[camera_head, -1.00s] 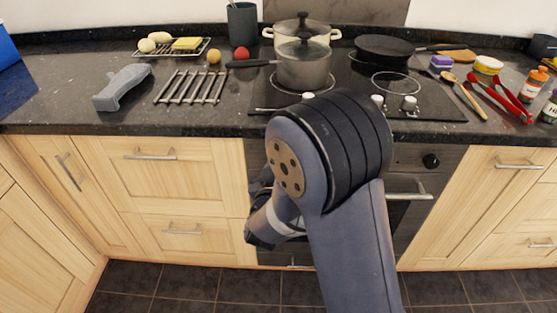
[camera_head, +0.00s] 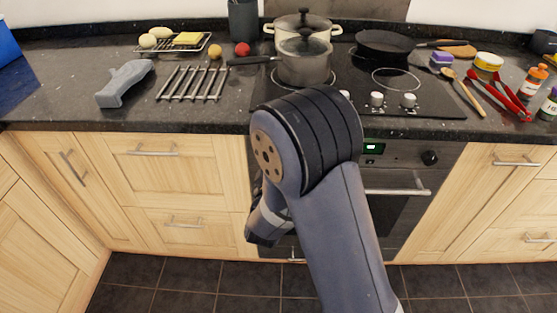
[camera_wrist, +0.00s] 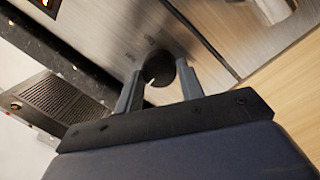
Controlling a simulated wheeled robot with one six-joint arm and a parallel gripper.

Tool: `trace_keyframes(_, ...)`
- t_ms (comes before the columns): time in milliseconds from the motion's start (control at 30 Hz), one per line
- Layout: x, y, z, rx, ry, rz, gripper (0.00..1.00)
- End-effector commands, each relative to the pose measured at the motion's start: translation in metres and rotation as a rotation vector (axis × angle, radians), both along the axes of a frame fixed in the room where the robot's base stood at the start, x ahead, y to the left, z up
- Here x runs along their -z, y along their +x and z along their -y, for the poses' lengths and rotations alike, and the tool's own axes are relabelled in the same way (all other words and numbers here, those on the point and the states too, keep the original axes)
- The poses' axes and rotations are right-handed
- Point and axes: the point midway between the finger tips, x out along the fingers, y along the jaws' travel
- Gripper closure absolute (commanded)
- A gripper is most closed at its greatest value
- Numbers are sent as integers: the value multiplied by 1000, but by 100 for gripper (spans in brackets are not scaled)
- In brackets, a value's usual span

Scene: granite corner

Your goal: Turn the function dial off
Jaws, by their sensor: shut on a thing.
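The function dial (camera_wrist: 162,71) is a dark round knob on the brushed-metal oven panel in the wrist view. A small pale mark shows on its lower left edge, and faint print lies beside it on the panel. My gripper (camera_wrist: 161,75) has one finger on each side of the dial and is shut on it. In the head view my own arm hides both my gripper and this dial. A second dark oven knob (camera_head: 430,158) and a lit green display (camera_head: 374,147) show to the right of my arm.
The oven door handle (camera_head: 396,190) runs below the panel. The dark countertop (camera_head: 200,118) overhangs it. Above are the hob, with white knobs (camera_head: 408,100), a pot (camera_head: 303,62) and a black pan (camera_head: 386,46). Wooden drawers (camera_head: 175,165) flank the oven.

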Motion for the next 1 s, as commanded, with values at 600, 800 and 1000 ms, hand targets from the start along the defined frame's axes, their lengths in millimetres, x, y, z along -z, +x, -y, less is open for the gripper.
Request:
trace_keyframes(600, 0, 0, 0, 0, -2, 1, 42)
trace_keyframes(800, 0, 0, 0, -1, -2, 0, 42)
trace_keyframes(1000, 0, -16, -4, -4, -3, 0, 42)
